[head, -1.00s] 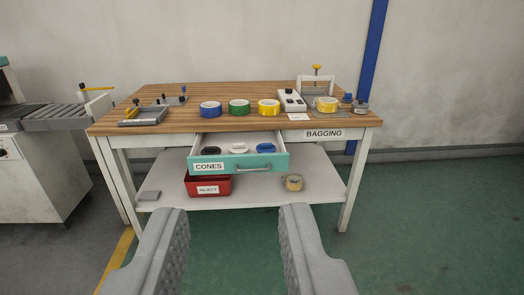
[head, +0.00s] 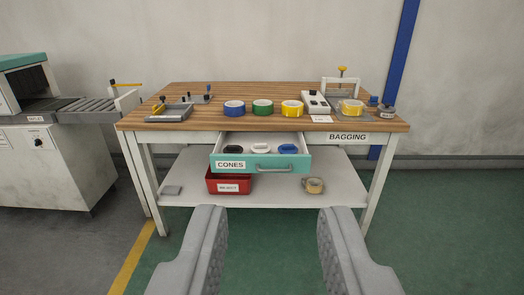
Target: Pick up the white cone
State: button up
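The white cone (head: 261,148) lies in the middle of the open teal drawer (head: 229,165) labelled CONES. A black cone (head: 231,148) is left of it and a blue cone (head: 287,149) is right of it. The drawer's front wall stands before them, and their undersides are hidden. My gripper (head: 274,213) is open and empty, its two grey fingers wide apart. It is in front of the bench, well short of the drawer, and lower in the picture.
The drawer sticks out from the wooden-topped bench (head: 210,119). Blue, green and yellow tape rolls stand on top. A red REJECT bin (head: 229,184) and a tan roll (head: 313,186) sit on the lower shelf. A conveyor machine (head: 55,160) is at left. The green floor ahead is clear.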

aim_at(257, 148)
jog(key=i+j+z, duration=0.15)
jog(key=i+j, duration=1.9)
jog(key=j, duration=0.15)
